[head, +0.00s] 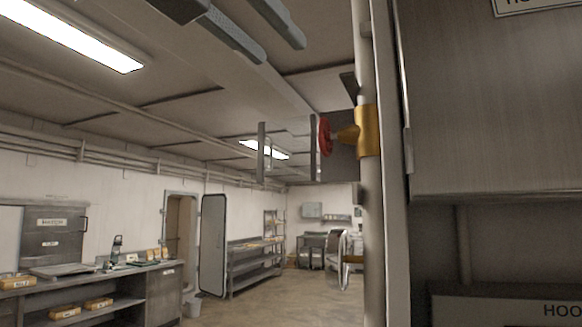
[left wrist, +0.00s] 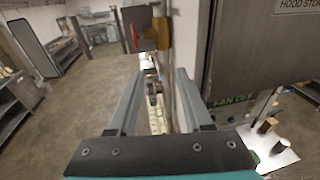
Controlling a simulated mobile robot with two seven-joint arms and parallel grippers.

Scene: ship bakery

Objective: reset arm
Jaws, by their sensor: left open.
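My left gripper (head: 277,48) hangs at the top of the head view, up near the ceiling, its two grey fingers apart. In the left wrist view the same gripper (left wrist: 157,78) shows two pale fingers spread with nothing between them. My right gripper is in neither view.
A brass valve (head: 367,133) with a red handwheel (head: 325,135) sits on a vertical pipe (head: 373,230), beside a large metal hood (head: 490,100). A counter (head: 165,290), an open door (head: 213,245) and a shelf rack (head: 255,267) stand farther off. Open floor (head: 270,310) lies between.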

